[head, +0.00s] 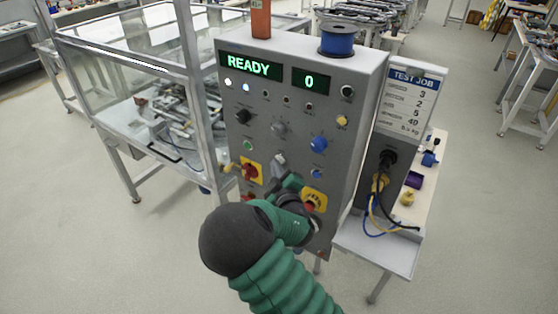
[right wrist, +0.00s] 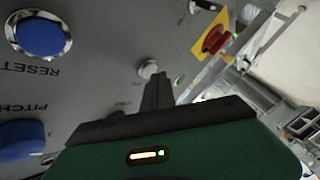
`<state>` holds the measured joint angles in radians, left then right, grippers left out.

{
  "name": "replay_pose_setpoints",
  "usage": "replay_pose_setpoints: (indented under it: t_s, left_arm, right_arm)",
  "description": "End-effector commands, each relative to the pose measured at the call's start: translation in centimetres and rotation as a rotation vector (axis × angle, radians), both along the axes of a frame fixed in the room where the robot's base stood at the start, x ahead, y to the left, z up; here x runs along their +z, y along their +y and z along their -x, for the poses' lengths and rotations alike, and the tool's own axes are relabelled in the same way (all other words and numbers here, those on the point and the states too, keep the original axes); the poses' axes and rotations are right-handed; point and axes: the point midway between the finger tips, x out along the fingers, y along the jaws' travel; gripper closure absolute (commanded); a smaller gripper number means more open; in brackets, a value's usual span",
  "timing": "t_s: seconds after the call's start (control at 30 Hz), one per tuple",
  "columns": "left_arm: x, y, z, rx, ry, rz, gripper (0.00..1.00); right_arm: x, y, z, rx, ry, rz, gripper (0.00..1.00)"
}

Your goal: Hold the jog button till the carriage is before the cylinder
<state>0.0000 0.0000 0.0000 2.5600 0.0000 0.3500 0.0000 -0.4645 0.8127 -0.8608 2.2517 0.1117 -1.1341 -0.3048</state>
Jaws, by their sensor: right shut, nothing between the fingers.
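The grey control panel (head: 300,105) stands in front of me, with lit displays reading READY and 0. My right gripper (head: 284,184) is shut and empty, close to the lower middle of the panel. In the right wrist view its fingertips (right wrist: 157,78) point at a pale round button (right wrist: 148,68); I cannot tell whether they touch it. No jog label is readable. The glazed machine (head: 150,95) stands left of the panel with a mechanism inside; I cannot pick out carriage or cylinder. My left gripper is not in view.
A blue RESET button (right wrist: 40,35) and blue PITCH knob (right wrist: 22,138) are close by. A red switch on a yellow plate (head: 250,171) and a red-and-yellow control (head: 314,201) flank my gripper. A side shelf (head: 375,246) with cables is at the right.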

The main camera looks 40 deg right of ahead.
Motion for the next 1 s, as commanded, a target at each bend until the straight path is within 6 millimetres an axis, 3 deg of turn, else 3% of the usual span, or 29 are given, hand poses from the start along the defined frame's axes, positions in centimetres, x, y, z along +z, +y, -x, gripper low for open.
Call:
replay_pose_setpoints:
  t_s: [1.0]
  left_arm:
    - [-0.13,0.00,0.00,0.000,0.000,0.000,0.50]
  right_arm:
    - [0.00,-0.71,-0.29,-0.001,0.001,0.000,1.00]
